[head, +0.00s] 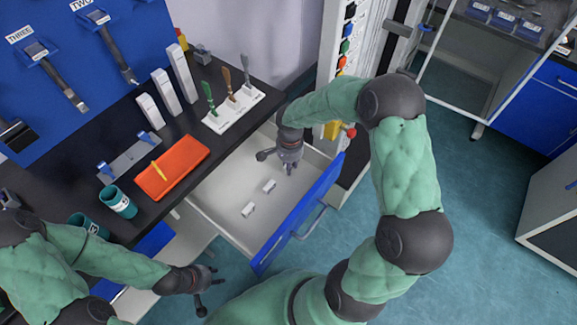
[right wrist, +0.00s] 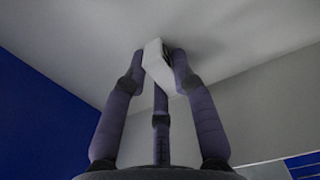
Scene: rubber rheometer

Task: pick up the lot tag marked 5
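Two small white lot tags lie on the drawer floor in the head view, one nearer the front left (head: 248,210) and one further right (head: 269,186). I cannot read their markings. My right gripper (head: 290,167) points down into the drawer behind them. In the right wrist view, another white tag (right wrist: 156,63) with a dark, unreadable marking sits between the fingertips of that gripper (right wrist: 159,60). The fingers are close beside it; whether they grip it is unclear. My left gripper (head: 207,287) is open and empty, left of the drawer front.
The open drawer (head: 217,196) has a blue front (head: 298,217) with a handle. On the black bench stand an orange tray (head: 184,152), teal cups (head: 118,202), white upright blocks (head: 164,92) and a white tool holder (head: 234,111). The floor at right is clear.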

